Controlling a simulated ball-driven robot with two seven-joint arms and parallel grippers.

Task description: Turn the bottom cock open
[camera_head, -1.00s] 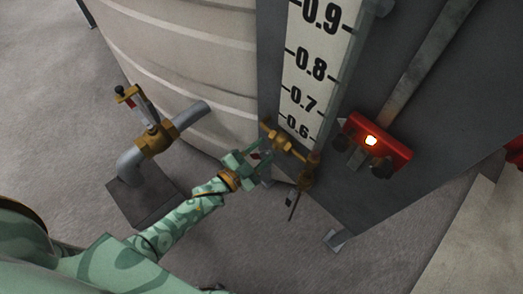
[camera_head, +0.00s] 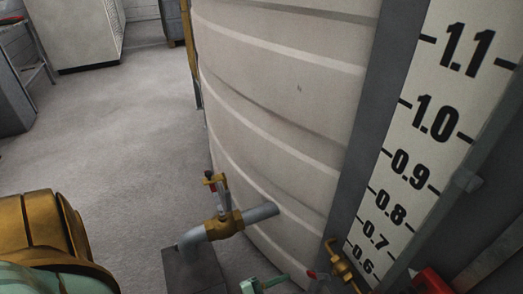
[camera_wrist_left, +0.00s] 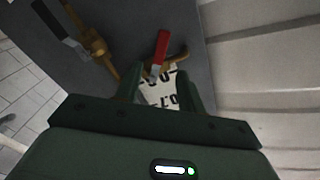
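The bottom cock is a brass fitting (camera_head: 342,264) at the lower end of the level gauge, by the 0.6 mark. Its red handle (camera_head: 316,275) shows at the bottom edge of the head view. In the left wrist view the red handle (camera_wrist_left: 161,48) stands just beyond the fingertips, near the middle, with brass (camera_wrist_left: 179,56) beside it. My left gripper (camera_wrist_left: 160,88) is open, its two fingers apart with the gauge scale visible between them. In the head view only a green part of it (camera_head: 262,285) shows, left of the cock. My right gripper is out of view.
The ribbed tank (camera_head: 285,110) stands behind the gauge scale (camera_head: 420,150). A brass valve (camera_head: 223,222) on a grey pipe sits left of the cock. A red box (camera_head: 432,281) is at lower right. Another brass fitting (camera_wrist_left: 96,45) shows in the wrist view. Floor at left is open.

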